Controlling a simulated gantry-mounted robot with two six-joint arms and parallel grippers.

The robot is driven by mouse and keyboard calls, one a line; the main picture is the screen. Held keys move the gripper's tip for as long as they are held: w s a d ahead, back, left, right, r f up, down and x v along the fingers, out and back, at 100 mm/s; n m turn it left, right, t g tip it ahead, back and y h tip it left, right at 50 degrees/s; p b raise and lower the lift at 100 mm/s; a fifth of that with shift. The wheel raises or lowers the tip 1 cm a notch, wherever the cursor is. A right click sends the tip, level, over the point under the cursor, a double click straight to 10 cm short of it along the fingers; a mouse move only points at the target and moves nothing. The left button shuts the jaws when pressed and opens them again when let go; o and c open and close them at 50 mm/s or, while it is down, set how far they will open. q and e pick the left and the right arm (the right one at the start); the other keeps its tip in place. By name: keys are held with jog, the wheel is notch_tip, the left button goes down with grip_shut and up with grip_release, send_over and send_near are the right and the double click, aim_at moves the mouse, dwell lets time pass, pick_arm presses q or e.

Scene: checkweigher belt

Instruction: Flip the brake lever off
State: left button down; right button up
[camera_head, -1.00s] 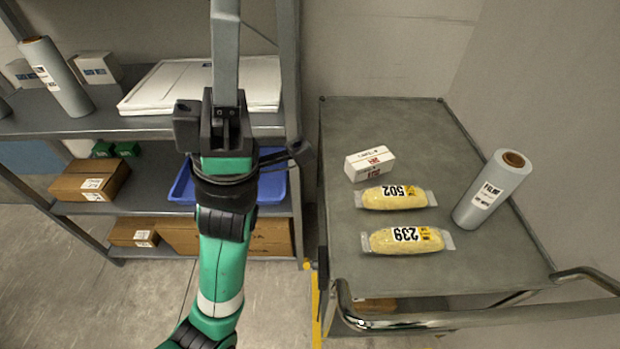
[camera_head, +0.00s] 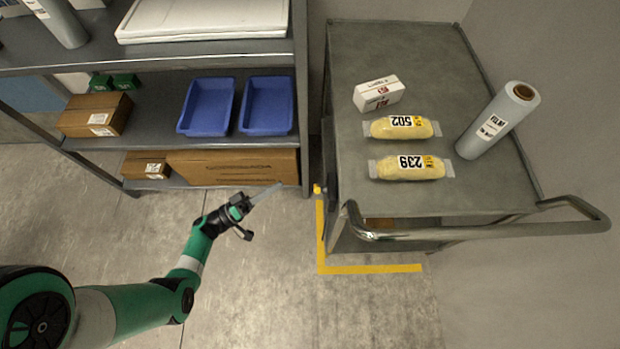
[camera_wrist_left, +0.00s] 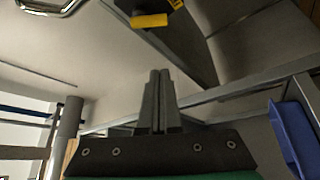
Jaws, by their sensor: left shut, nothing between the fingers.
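The brake lever is a small yellow piece (camera_head: 317,189) at the lower left side of the grey trolley (camera_head: 385,50). In the left wrist view the yellow lever (camera_wrist_left: 150,20) shows at the top, on a dark mount, beyond the fingertips. My left gripper (camera_head: 281,186) is shut and empty, a short way left of the lever and apart from it. Its two fingers (camera_wrist_left: 158,76) lie together in the wrist view and point toward the lever's side. My right gripper is not in view.
The trolley carries two yellow packs (camera_head: 402,127), a white box (camera_head: 378,93) and a film roll (camera_head: 498,120). Its metal handle (camera_head: 480,233) juts out in front. A shelf with blue bins (camera_head: 267,106) and cartons stands left. Yellow floor tape (camera_head: 370,268) marks a corner; the near floor is clear.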

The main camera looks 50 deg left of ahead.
aim_at(320, 188)
pick_arm(q)
jog(key=shift+a, duration=0.15)
jog(key=w+d+b, duration=0.4)
jog(key=w+d, duration=0.1)
jog(key=w, duration=0.3)
jog(key=shift+r, duration=0.4)
jog(key=shift+d, duration=0.1)
